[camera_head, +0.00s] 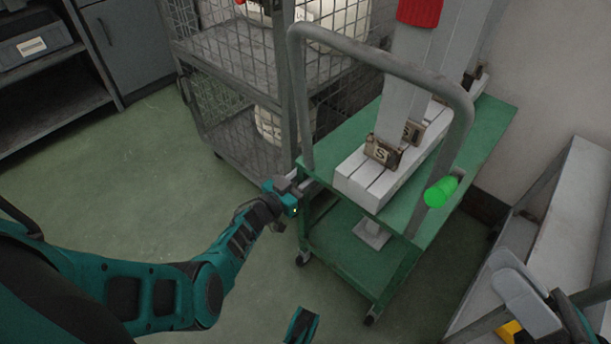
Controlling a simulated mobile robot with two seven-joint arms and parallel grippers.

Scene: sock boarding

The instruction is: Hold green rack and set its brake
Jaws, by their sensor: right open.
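The green rack (475,140) is a two-shelf trolley with a grey tubular handle (385,62) at its near end. My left gripper (291,197) is at the rack's near left corner, beside the foot of the left post. It is too small to tell whether its jaws close on anything. My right gripper (303,325) shows only in part at the bottom edge, open and apart from the rack. Castors (371,319) show under the rack. I cannot make out the brake.
White blocks (365,178) and tall grey boards (404,90) with a red piece (420,12) stand on the rack. A wire cage trolley (235,130) is close behind left. A grey trolley (575,200) stands at the right. Floor is clear at left.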

